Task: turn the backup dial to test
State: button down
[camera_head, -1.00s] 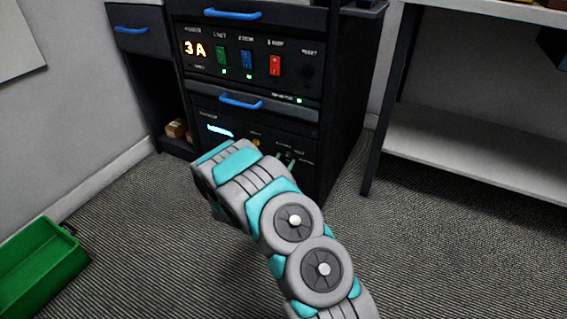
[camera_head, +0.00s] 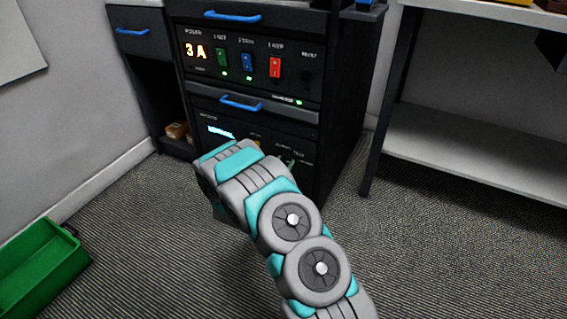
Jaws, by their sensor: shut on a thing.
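The lower backup unit (camera_head: 213,112) is a dark panel in the rack, with a lit cyan display (camera_head: 221,132) at its left. Small white labels stand at its right, above a small pale green part (camera_head: 290,160). This part sits just past the edge of my arm; it may be the backup dial, but it is too small and partly covered to read its setting. My grey and teal arm reaches up from the lower right to the front of this panel. My gripper is hidden behind the arm's last links.
Blue handles (camera_head: 241,103) stick out from the rack. A green bin (camera_head: 40,265) lies at left. A shelf unit (camera_head: 470,150) stands right.

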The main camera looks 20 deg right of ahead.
jog(key=n+p, duration=0.2)
jog(key=n, duration=0.1)
jog(key=shift+r, duration=0.2)
jog(key=shift+f+n+p, duration=0.1)
jog(key=shift+n+p, duration=1.35)
jog(key=shift+n, duration=0.55)
jog(key=shift+c, duration=1.6)
grip_release()
jog(key=v, duration=0.7)
jog(key=shift+s+a, duration=0.2)
jog(key=shift+a, duration=0.15)
